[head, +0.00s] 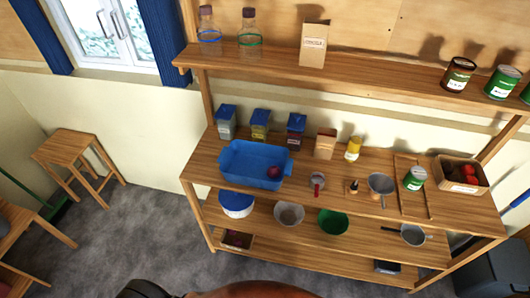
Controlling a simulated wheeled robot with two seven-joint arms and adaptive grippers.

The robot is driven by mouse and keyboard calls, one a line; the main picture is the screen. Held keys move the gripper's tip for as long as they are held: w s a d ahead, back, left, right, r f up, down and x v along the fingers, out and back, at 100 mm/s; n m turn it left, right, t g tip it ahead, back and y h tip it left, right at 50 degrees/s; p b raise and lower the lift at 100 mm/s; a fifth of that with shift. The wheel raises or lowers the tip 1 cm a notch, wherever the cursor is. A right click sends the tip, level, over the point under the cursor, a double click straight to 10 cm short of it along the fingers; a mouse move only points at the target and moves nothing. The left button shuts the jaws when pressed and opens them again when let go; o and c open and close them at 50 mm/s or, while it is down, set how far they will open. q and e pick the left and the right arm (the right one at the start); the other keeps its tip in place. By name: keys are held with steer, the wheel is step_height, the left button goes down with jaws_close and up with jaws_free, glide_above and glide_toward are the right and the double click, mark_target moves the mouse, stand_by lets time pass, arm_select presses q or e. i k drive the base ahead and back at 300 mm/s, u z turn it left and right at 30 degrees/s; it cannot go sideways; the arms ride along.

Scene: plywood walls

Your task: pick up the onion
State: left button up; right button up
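A small round dark-red thing (274,172) lies inside the blue tub (237,170) at its right end, on the upper level of the wooden shelf unit. It looks like a red onion, but it is too small to be sure. A wooden box (236,241) on the lowest level holds dark reddish-purple things that I cannot make out. Neither of my grippers shows in the head view.
A crate (461,174) with red produce stands at the right end. Jars (260,125), a yellow bottle (353,149), a funnel (380,187) and a green can (415,179) share the tub's level. Bowls (333,222) stand below. A stool (78,152) stands left; grey floor between is clear.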

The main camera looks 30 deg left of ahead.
mark_target(237, 243)
steer(key=u, duration=1.35)
